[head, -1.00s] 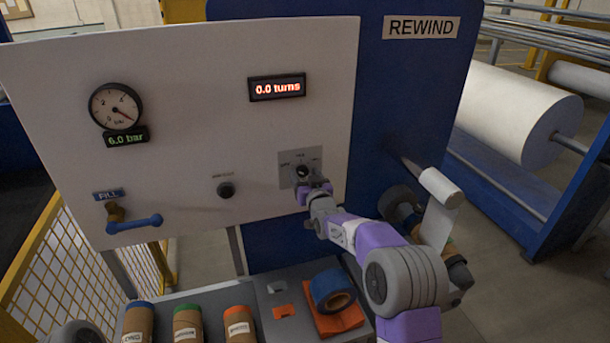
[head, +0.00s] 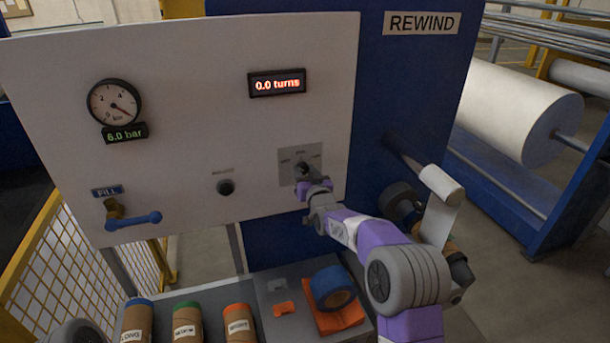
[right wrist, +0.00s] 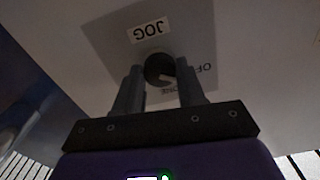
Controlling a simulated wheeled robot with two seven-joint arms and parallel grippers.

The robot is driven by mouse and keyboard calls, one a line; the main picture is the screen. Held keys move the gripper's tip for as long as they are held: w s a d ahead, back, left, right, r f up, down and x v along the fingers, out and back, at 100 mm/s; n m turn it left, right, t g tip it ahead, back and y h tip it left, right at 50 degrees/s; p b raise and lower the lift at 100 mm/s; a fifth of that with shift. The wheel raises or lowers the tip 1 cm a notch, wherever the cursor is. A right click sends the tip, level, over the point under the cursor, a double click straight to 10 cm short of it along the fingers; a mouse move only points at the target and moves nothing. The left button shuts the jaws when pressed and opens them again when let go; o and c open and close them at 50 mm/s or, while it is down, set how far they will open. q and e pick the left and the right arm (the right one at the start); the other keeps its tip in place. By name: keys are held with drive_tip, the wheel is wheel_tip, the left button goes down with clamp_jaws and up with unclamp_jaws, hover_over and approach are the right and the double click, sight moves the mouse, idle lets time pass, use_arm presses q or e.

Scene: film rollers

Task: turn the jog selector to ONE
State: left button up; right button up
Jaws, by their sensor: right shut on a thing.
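The jog selector (head: 303,169) is a dark round knob on a grey plate (head: 286,152) at the lower right of the white panel. In the right wrist view the knob (right wrist: 158,68) sits between my right gripper's fingers (right wrist: 160,88), which are shut on it. In the head view my right gripper (head: 312,188) reaches the knob. My left gripper is out of view.
The panel has a gauge (head: 114,102), a display (head: 277,83) reading 0.0 turns, a black button (head: 226,187) and a blue fill lever (head: 135,221). Below are several cardboard cores and a blue tape roll (head: 332,286).

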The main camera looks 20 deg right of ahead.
drive_tip(key=m+b, duration=0.2)
drive_tip(key=b, duration=0.1)
drive_tip(key=m+b, duration=0.3)
drive_tip(key=shift+f+m+b, duration=0.2)
drive_tip(key=shift+m+b, duration=0.1)
drive_tip(key=shift+b, duration=0.1)
drive_tip(key=m+b, duration=0.2)
drive_tip(key=m, duration=0.1)
drive_tip(key=shift+b, duration=0.3)
drive_tip(key=shift+r+m+b, duration=0.15)
drive_tip(key=shift+m+b, duration=0.5)
drive_tip(key=shift+m, duration=0.65)
drive_tip(key=o, duration=1.1)
drive_tip(key=shift+c, duration=0.2)
drive_tip(key=s+b, duration=0.1)
drive_tip(key=s, duration=0.6)
drive_tip(key=shift+s+b, duration=0.3)
drive_tip(key=shift+b, duration=0.05)
